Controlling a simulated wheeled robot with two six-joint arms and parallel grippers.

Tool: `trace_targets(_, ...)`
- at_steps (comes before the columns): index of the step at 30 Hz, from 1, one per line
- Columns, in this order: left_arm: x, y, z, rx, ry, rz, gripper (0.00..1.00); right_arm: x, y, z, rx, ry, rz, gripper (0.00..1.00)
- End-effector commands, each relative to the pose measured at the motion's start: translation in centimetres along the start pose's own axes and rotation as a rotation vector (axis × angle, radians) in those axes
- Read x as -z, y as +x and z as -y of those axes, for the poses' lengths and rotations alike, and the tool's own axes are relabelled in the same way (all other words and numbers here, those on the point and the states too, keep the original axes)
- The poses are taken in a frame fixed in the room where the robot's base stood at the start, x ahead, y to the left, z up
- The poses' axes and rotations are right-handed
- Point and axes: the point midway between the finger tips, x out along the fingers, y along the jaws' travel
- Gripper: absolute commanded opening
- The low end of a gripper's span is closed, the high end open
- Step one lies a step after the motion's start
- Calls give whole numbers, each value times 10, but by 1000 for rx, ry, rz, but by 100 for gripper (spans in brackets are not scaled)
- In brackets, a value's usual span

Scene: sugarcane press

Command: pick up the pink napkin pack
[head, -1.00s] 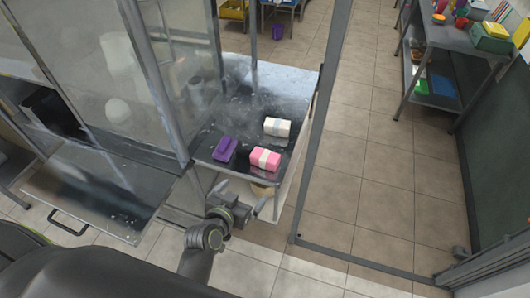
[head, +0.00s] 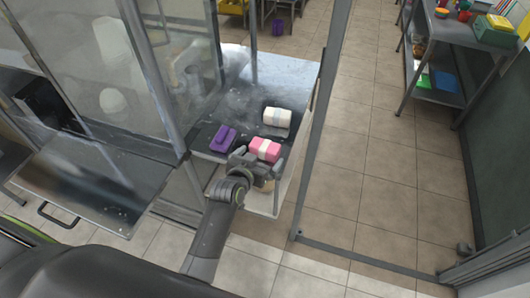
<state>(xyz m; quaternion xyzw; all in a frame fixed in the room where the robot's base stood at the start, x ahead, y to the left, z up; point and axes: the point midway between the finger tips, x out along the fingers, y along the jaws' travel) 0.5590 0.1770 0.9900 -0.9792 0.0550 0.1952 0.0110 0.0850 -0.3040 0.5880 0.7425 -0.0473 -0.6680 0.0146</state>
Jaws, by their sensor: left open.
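The pink napkin pack (head: 265,149) with a pale band lies near the front edge of the metal side table (head: 285,74) in the head view. My left gripper (head: 259,163) is open at the near side of the pack and partly covers its lower edge. I cannot tell whether the fingers touch the pack. My right gripper is not in view.
A white pack (head: 277,117) lies just behind the pink one, and a purple pack (head: 223,139) lies to its left. A glass-panelled frame stands left of the table. A metal post (head: 322,130) rises close on the right, with open tiled floor beyond.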

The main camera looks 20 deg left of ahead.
Motion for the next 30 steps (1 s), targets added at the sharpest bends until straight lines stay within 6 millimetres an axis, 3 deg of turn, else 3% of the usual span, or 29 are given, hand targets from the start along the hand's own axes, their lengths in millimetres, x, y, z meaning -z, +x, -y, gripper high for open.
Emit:
trace_targets(15,0,48,3,0,1,-1,100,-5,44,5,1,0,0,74)
trace_targets(26,3,51,3,0,-1,0,100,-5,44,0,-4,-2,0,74)
trace_targets(30,3,51,3,0,-1,0,82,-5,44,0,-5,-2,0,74)
